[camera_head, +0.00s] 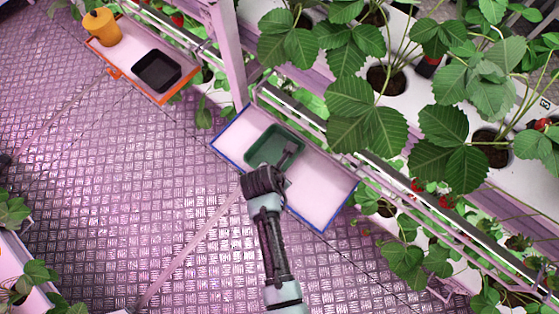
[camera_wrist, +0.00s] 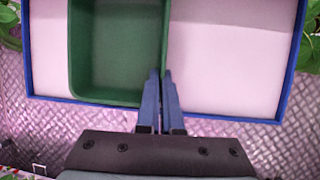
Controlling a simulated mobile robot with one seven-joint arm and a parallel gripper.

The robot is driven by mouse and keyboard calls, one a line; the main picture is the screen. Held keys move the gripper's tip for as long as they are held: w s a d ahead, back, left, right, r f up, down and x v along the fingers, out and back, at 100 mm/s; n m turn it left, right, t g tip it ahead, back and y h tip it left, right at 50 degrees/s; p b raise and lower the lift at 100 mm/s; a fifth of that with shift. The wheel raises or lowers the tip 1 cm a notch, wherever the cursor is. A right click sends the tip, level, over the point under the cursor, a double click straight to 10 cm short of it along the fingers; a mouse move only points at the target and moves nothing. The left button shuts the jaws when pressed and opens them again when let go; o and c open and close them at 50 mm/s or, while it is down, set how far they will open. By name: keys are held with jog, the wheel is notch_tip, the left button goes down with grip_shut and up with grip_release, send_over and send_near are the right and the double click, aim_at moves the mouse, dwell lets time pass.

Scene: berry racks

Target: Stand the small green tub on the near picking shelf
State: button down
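The small green tub (camera_head: 262,143) is upright over the left part of a pale shelf with a blue rim (camera_head: 318,229). In the wrist view the tub (camera_wrist: 115,45) fills the left half of the shelf (camera_wrist: 235,60). I cannot tell whether its base rests on the shelf floor. My gripper (camera_head: 289,152) reaches in from the front. In the wrist view its two blue fingers (camera_wrist: 161,75) are close together, one on each side of the tub's right wall, shut on it. The tub looks empty.
An orange-rimmed shelf (camera_head: 116,73) at the upper left holds a black tub (camera_head: 157,70) and an orange container (camera_head: 102,27). The blue-rimmed shelf's right half is bare. Strawberry plants (camera_head: 365,125) and rails crowd its right side. Open metal floor (camera_head: 130,180) lies left.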

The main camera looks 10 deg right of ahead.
jog(key=c, duration=1.1)
grip_release()
jog(key=p+v, duration=0.2)
jog(key=v, duration=1)
jog(key=w+a+r+m+t+y, duration=0.1)
jog(key=w+r+m+t, duration=0.25)
jog(key=w+r, duration=0.45)
jog(key=w+a+r+m+t, duration=0.2)
jog(key=w+r+m+t, duration=0.15)
jog(key=w+r, duration=0.45)
notch_tip(320, 180, up, 19)
jog(key=w+m+t, duration=0.2)
jog(key=m+t, duration=0.3)
jog(key=m, duration=0.1)
jog(key=s+r+m+t, duration=0.4)
jog(key=r, duration=0.7)
jog(key=s+r+m+t+y, duration=0.1)
jog(key=s+r+m+t, duration=0.3)
jog(key=r, duration=0.7)
jog(key=s+r+m+t, duration=0.3)
jog(key=s+r, duration=0.3)
jog(key=r, duration=0.6)
jog(key=shift+a+r+m+t+y, duration=0.1)
jog(key=shift+a+m+t+y, duration=0.1)
jog(key=shift+m+t+y, duration=0.3)
